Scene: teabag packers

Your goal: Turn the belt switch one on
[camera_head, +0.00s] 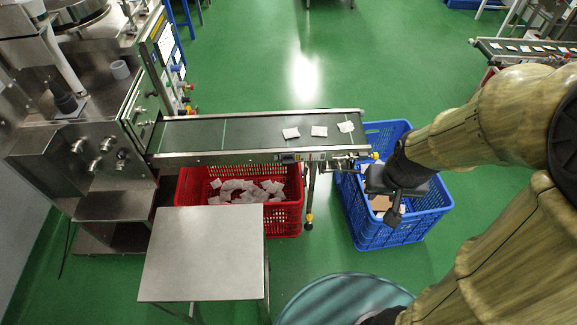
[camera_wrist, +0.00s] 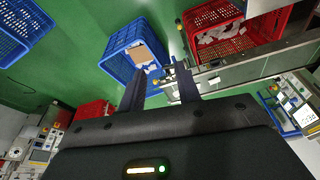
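The conveyor belt (camera_head: 255,132) runs from the steel machine to the right and carries three white teabags near its right end. A small dark box (camera_head: 288,157) sits on its front rail. I cannot tell whether it is the belt switch or how it is set. My gripper (camera_head: 394,212) is over the blue crate, right of the belt's end. In the wrist view my gripper (camera_wrist: 160,70) is open, its two dark fingers apart with nothing held. The conveyor (camera_wrist: 235,74) shows beyond the right finger, with small fittings at its end.
A red crate (camera_head: 297,212) with many teabags stands under the belt. The blue crate (camera_head: 400,238) holds a brown carton piece. A steel table (camera_head: 203,255) stands at front left, and a round teal surface (camera_head: 335,298) is at the bottom. Green floor is clear behind the belt.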

